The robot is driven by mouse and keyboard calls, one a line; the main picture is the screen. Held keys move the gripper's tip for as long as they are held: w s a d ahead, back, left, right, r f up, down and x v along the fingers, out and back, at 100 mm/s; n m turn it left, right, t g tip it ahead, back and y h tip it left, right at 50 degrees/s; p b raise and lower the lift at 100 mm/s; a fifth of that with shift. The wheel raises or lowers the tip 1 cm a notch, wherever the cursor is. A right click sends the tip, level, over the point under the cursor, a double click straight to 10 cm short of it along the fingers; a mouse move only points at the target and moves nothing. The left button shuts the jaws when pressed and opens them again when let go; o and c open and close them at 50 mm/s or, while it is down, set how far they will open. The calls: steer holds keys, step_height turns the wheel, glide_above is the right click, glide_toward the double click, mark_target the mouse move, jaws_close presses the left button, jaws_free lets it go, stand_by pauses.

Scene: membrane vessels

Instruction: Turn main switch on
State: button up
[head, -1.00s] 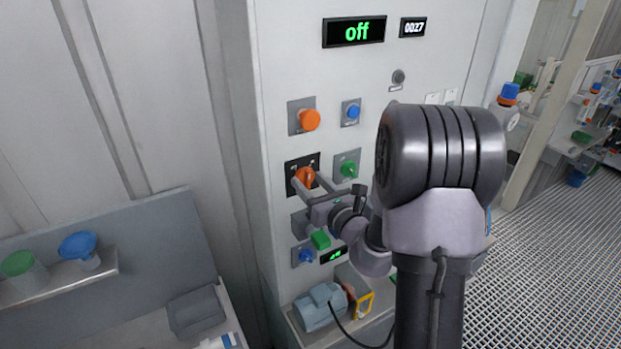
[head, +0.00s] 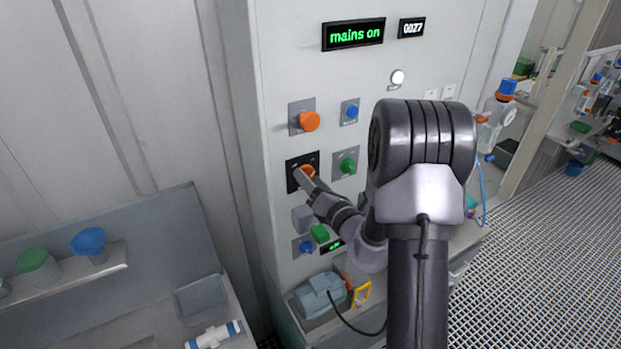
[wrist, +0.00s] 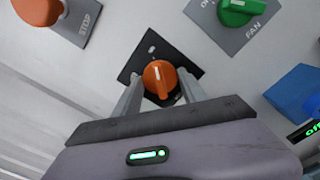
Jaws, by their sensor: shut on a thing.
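The main switch is an orange rotary knob (wrist: 160,78) on a black plate (wrist: 140,55) in the wrist view. In the head view the knob (head: 308,171) is partly hidden by my gripper, on its black plate (head: 293,178). My gripper (wrist: 160,92) is shut on the knob, one finger on each side of it. The gripper also shows in the head view (head: 304,177), reaching up to the panel. The display (head: 354,34) at the top of the panel reads "mains on". The round lamp (head: 397,77) below it is lit white.
The orange stop button (head: 309,121), a blue button (head: 351,111) and the green fan knob (head: 347,165) sit close around the switch. A green block (head: 320,233) and a blue knob (head: 305,246) are below. A grey motor (head: 318,295) stands at the panel's foot.

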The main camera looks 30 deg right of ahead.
stand_by(0.4)
steer(key=o, duration=1.4)
steer(key=s+p, duration=0.3)
steer(key=s, duration=0.2)
steer(key=s+p, duration=0.3)
steer(key=s, duration=0.3)
steer(key=s+p, duration=0.2)
steer(key=s, duration=0.4)
steer(key=shift+s+d+p, duration=0.25)
steer(key=shift+d+p, duration=0.1)
steer(key=shift+p, duration=0.05)
steer(key=shift+w, duration=0.1)
